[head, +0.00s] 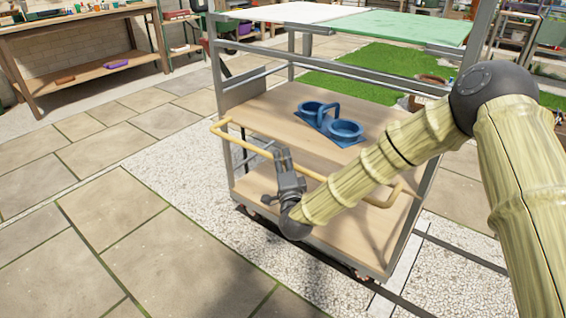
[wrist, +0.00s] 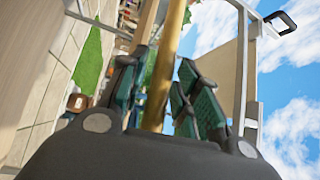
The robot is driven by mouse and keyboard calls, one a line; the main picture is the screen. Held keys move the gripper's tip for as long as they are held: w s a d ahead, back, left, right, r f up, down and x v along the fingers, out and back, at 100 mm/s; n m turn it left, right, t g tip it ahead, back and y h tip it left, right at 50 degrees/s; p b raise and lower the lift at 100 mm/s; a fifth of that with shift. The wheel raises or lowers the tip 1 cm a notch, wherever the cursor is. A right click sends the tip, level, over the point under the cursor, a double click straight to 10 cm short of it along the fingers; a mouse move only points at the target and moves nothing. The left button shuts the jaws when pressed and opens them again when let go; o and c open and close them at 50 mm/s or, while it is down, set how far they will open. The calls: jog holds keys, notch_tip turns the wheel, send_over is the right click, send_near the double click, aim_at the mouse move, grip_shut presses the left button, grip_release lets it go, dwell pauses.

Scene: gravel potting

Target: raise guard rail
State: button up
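The yellow guard rail (head: 327,177) runs along the near side of the grey-framed cart, at about the height of its wooden middle shelf. Its bent left end (head: 224,127) sticks out past the shelf. My gripper (head: 284,160) is at the middle of the rail, with its fingers reaching up around it. In the wrist view the rail (wrist: 168,55) passes between the two green-padded fingers of my gripper (wrist: 160,88). A narrow gap shows beside the rail, so the fingers look open around it. Any contact behind the fingers is hidden.
The cart's shelf (head: 262,105) carries a blue holder (head: 345,130) with two round cups and a handle. A white and green top (head: 400,24) is above. A wooden workbench (head: 85,45) stands at the back left. The paving at left is clear.

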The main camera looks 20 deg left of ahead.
grip_shut()
jog(key=shift+r+p, duration=0.15)
jog(key=shift+p, duration=0.15)
